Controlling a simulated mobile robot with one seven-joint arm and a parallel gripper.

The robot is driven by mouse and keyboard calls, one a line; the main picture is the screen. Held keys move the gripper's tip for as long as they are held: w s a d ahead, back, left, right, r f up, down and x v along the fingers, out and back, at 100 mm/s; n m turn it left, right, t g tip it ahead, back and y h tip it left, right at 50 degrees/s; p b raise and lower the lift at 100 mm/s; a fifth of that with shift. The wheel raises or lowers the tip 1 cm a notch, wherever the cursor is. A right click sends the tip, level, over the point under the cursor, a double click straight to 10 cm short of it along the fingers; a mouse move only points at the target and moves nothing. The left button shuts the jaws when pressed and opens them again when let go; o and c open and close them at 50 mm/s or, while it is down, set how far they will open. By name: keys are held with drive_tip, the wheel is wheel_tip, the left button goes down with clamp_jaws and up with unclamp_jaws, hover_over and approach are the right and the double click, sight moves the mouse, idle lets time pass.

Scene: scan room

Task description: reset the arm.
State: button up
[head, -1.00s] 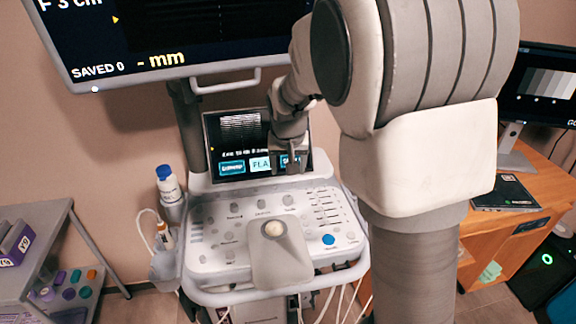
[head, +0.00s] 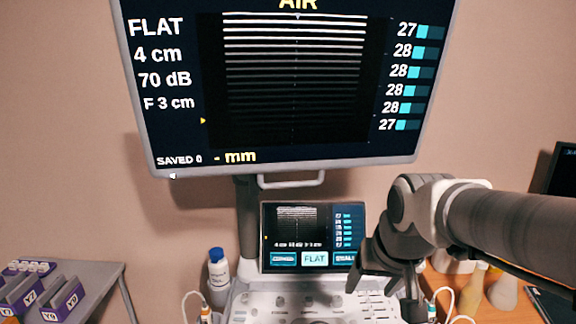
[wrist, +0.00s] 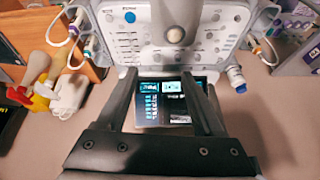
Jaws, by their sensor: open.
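My gripper (head: 386,284) is at the lower right of the head view, in front of the ultrasound machine, beside the right part of its small touchscreen (head: 313,236). In the wrist view my gripper (wrist: 168,82) is open, its two fingers apart with nothing between them. Beyond the fingers the wrist view shows the touchscreen (wrist: 165,105) and the machine's control panel (wrist: 150,36). My arm comes in from the right of the head view and hides part of the panel's right side.
The large monitor (head: 385,160) hangs above, reading FLAT, 4 cm and AIR. A blue-capped bottle (head: 218,270) stands left of the machine. A grey cart (head: 105,275) with purple boxes is at far left. A wooden desk (head: 505,312) is at right.

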drive_tip(key=s+n, duration=0.1)
drive_tip(key=s, duration=1)
drive_tip(key=shift+s+r+t, duration=0.3)
drive_tip(key=shift+s, duration=0.1)
drive_tip(key=shift+d, duration=0.1)
idle(1.7)
